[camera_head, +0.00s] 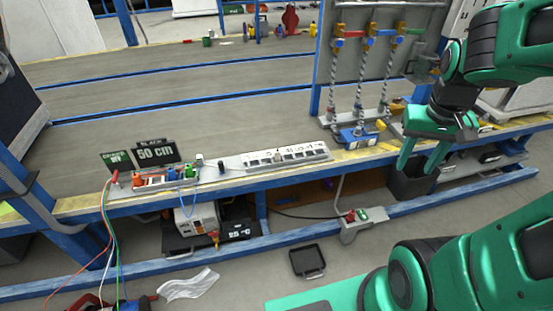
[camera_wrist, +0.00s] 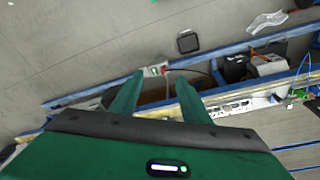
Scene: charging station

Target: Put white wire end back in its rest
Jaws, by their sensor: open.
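My gripper (camera_head: 418,167) is open and empty at the right, above the front edge of the bench. Its two green fingers also show spread apart in the wrist view (camera_wrist: 159,80). A row of coloured wire ends (camera_head: 160,178) stands on a small rack at the bench's left front, far from my gripper. A small pale upright piece (camera_head: 199,160) stands just right of them; I cannot tell whether it is the white wire end. A blue wire loops near it over the bench edge. The white end's rest cannot be told apart at this size.
A white power strip (camera_head: 288,154) lies along the bench front. A panel with hanging coiled cables (camera_head: 362,75) stands near my gripper. A grey switch box (camera_head: 357,222) with red and green buttons is below the bench. The bench's middle surface (camera_head: 190,95) is clear.

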